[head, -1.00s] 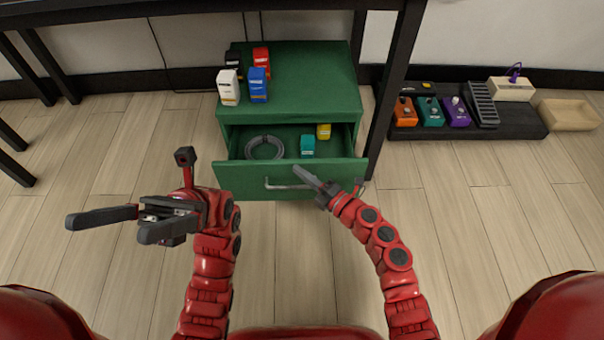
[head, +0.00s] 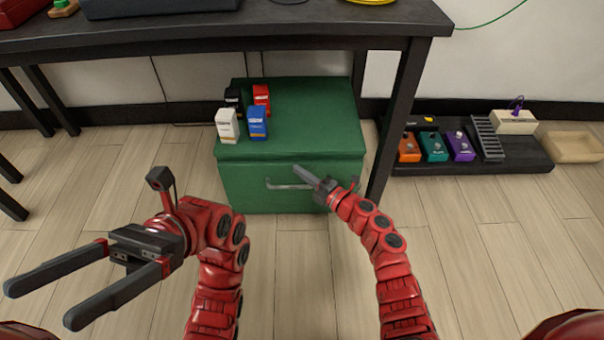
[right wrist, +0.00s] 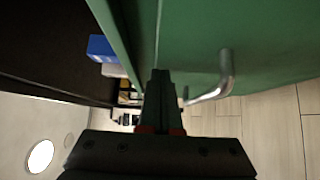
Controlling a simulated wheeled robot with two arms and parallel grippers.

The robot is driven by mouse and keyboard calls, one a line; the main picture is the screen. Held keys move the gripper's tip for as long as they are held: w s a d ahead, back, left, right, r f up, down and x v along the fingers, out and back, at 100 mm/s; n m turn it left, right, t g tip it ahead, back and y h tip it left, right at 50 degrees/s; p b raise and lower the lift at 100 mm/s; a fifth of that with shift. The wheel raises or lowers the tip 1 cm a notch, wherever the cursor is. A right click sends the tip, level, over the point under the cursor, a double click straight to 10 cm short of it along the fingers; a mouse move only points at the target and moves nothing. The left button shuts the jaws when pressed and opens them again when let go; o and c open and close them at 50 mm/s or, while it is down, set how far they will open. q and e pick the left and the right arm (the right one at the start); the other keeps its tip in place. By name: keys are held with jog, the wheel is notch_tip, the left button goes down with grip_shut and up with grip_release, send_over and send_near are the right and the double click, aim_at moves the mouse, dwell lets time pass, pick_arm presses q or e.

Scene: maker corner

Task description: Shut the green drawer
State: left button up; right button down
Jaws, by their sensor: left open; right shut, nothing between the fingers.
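The green drawer (head: 250,187) is the front of a green cabinet (head: 310,105) under the table. Its front sits flush under the cabinet top, and its inside is hidden. The drawer has a silver handle (head: 288,185), which also shows in the right wrist view (right wrist: 222,78). My right gripper (head: 302,172) is shut and empty, with its tips at the drawer front beside the handle's right part. In the right wrist view its fingers (right wrist: 160,75) lie close against the green front. My left gripper (head: 38,300) is open and empty, above the floor left of the cabinet.
White (head: 227,125), blue (head: 257,122), red (head: 261,98) and black boxes stand on the cabinet's left side. A table leg (head: 398,120) stands just right of the cabinet. A pedal board (head: 480,160) and a tan tray (head: 572,146) lie further right. Floor in front is clear.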

jog(key=shift+w+d+r, duration=0.15)
jog(key=shift+w+r, duration=0.1)
